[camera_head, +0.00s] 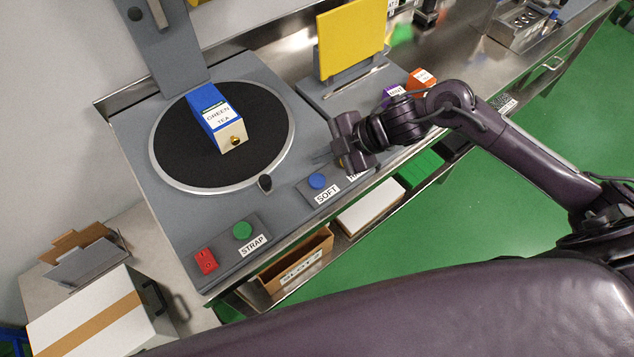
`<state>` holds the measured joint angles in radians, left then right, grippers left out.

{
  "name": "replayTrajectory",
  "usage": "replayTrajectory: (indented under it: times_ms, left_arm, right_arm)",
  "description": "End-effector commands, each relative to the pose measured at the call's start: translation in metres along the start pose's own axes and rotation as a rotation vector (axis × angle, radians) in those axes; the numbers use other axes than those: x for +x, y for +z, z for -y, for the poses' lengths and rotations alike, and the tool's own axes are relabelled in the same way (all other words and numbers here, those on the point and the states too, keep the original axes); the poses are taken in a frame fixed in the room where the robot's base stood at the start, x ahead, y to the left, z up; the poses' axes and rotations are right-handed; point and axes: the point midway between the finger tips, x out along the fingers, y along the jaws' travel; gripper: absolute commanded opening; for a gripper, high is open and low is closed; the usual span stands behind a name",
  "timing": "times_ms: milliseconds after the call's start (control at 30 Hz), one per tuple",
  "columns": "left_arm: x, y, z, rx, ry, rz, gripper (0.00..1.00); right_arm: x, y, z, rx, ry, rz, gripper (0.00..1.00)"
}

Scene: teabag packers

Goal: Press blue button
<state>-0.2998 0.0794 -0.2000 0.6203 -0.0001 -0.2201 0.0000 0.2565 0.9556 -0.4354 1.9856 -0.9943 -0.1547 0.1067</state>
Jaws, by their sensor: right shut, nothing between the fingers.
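The blue button (317,181) is a round cap on the grey machine's front panel, above a label reading SOFT. My right gripper (330,158) comes in from the right and is shut and empty. Its fingertips show up and to the right of the blue button, close to it in the picture; the height between them is hard to tell. The gripper body hides part of the panel just right of the blue button. My left gripper is not in view.
A green button (242,230) and a red switch (206,261) sit on the STRAP panel. A blue Green Tea box (217,117) lies on the black turntable (173,150). A yellow board (350,38) stands behind. A white box (85,315) is at lower left.

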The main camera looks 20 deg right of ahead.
Motion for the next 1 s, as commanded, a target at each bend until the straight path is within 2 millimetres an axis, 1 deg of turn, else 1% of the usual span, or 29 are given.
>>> replayTrajectory:
  times_ms: [33,100,167,300,467,1000]
  left_arm:
    - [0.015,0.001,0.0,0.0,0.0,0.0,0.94]
    - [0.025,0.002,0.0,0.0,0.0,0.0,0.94]
    - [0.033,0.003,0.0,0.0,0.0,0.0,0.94]
    - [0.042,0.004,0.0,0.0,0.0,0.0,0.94]
    - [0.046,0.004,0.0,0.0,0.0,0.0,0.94]
    - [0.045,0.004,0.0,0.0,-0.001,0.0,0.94]
  right_arm:
    - [0.011,0.008,0.008,0.001,0.0,0.0,0.0]
    - [0.018,0.013,0.014,0.001,-0.001,0.0,0.0]
    - [0.024,0.018,0.018,0.001,-0.001,0.0,0.0]
    - [0.034,0.025,0.025,0.0,0.0,0.0,0.0]
    - [0.038,0.028,0.028,-0.001,0.0,0.0,0.0]
    - [0.038,0.028,0.028,0.0,0.0,0.0,0.0]
